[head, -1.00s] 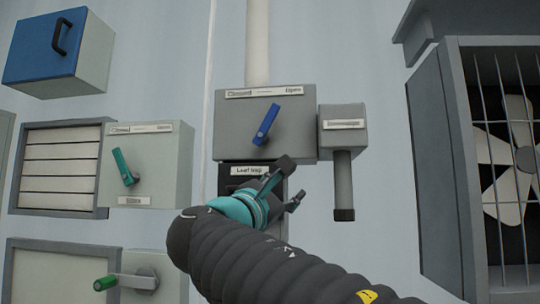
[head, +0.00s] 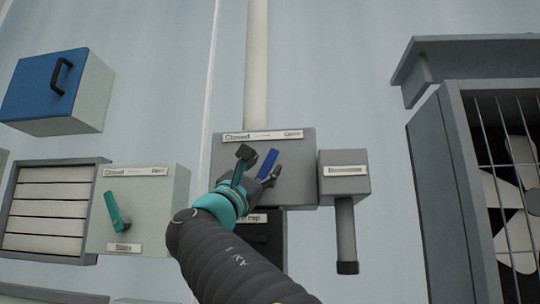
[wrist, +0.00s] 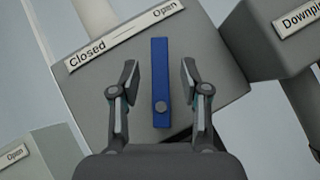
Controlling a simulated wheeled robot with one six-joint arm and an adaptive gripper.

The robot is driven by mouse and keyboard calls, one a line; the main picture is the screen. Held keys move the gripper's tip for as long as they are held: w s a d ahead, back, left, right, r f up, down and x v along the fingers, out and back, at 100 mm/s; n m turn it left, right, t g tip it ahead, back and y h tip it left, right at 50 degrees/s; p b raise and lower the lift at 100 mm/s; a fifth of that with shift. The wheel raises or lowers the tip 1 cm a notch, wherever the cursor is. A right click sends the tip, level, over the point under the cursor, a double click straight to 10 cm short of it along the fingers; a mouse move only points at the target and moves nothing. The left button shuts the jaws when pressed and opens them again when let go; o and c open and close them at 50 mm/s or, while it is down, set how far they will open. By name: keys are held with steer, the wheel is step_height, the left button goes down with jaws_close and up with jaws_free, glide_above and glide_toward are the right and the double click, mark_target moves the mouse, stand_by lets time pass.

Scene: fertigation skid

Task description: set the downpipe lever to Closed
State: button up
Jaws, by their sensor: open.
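The blue lever (head: 268,163) is on the front of a grey box (head: 306,150) marked "Closed" on the left and "Open" on the right. It leans up and to the right, toward the Open side. In the wrist view the blue lever (wrist: 159,70) stands between the two fingers of my gripper (wrist: 158,78), with a gap on each side. My gripper (head: 259,165) is open around the lever and not gripping it. A neighbouring small box (wrist: 285,40) carries a label that begins "Downpip".
A teal lever (head: 117,212) on a pale box stands at the lower left. A small grey box (head: 343,178) with a short pipe is close on the right. A caged fan (head: 510,190) is at far right, a blue-fronted box (head: 45,88) at upper left.

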mark_target(269, 161)
steer(key=shift+p+x, duration=0.55)
steer(key=shift+x, duration=1.6)
jaws_close()
